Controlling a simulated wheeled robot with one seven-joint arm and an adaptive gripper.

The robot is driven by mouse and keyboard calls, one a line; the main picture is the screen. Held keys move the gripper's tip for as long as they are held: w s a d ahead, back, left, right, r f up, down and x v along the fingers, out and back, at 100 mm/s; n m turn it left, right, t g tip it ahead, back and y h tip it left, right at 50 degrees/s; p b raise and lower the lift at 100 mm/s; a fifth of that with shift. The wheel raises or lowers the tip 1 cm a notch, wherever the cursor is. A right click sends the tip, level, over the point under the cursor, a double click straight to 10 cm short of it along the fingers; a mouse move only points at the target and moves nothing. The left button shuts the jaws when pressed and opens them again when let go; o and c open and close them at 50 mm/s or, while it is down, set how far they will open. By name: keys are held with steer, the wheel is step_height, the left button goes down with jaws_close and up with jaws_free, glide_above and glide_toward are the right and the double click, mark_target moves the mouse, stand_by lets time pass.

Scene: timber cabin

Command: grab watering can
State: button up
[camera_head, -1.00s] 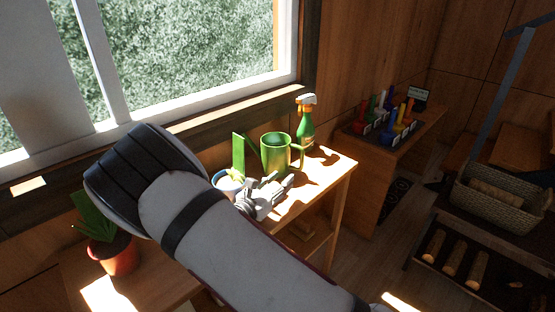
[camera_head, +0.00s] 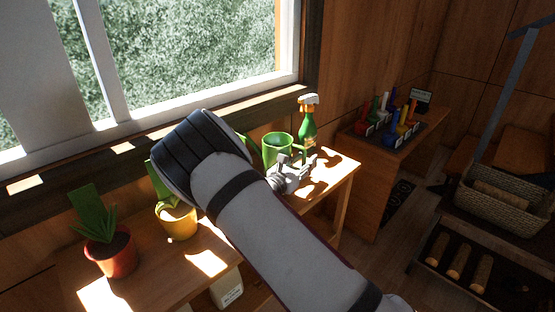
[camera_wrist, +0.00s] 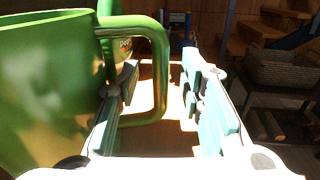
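The green watering can (camera_head: 277,148) stands upright on the wooden bench by the window. My gripper (camera_head: 300,168) is at its front right side, close to its handle, and partly covers it. In the wrist view the can's body (camera_wrist: 45,90) fills the left side, and its looped handle (camera_wrist: 160,70) reaches in between my open fingers (camera_wrist: 165,105). The left finger shows within the handle loop. The right finger stands apart from the handle, with a clear gap. I cannot tell whether the left finger touches the handle.
A green spray bottle (camera_head: 308,130) stands just behind and right of the can. A yellow pot (camera_head: 178,222) and a red pot (camera_head: 112,255) with plants are to the left. A side table (camera_head: 372,165) with coloured tools and a wicker basket (camera_head: 500,200) are to the right.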

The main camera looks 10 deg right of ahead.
jaws_close()
steer(key=shift+r, duration=0.25)
stand_by(0.3)
